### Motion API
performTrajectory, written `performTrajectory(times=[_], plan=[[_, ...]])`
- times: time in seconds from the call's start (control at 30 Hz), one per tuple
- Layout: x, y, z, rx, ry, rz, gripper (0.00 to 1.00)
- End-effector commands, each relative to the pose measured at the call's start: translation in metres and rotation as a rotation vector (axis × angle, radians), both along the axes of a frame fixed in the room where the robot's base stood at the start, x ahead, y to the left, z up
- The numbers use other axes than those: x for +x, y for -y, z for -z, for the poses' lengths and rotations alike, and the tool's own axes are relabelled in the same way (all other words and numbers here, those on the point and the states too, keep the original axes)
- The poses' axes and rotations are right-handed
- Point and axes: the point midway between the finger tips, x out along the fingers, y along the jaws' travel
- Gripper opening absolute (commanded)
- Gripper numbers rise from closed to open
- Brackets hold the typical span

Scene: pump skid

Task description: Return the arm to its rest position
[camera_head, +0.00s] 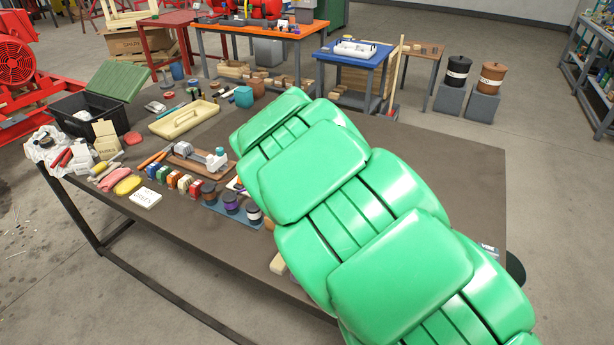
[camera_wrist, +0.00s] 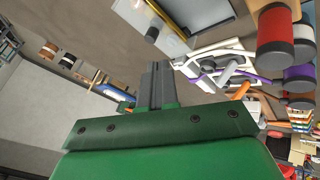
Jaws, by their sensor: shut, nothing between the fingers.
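My arm (camera_head: 345,200), green and bulky, reaches from the lower right up over the workbench (camera_head: 420,160) in the head view. It covers much of the bench's right half, and my gripper cannot be made out there. In the wrist view my gripper (camera_wrist: 156,88) shows as two grey fingers beyond a dark green plate. The fingers are together and empty.
The bench's left side holds a black crate (camera_head: 88,115), a cream tray (camera_head: 184,120), colored blocks (camera_head: 180,182) and spools (camera_head: 230,203). Bare bench top shows right of my arm. A blue table (camera_head: 352,50) and an orange bench (camera_head: 262,28) stand behind; floor lies between.

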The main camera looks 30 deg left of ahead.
Motion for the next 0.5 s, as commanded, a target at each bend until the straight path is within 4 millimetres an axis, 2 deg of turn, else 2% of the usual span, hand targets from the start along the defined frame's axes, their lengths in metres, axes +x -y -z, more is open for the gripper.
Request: performTrajectory(times=[0.23,0.3,0.37,0.47,0.5], plan=[[-0.002,0.001,-0.003,0.000,-0.001,0.002,0.00],[0.001,0.007,-0.005,0.000,-0.003,0.013,0.00],[0.004,0.019,-0.010,-0.001,-0.008,0.036,0.00],[0.014,0.055,-0.024,0.002,-0.022,0.101,0.00],[0.018,0.072,-0.031,0.004,-0.029,0.132,0.00]])
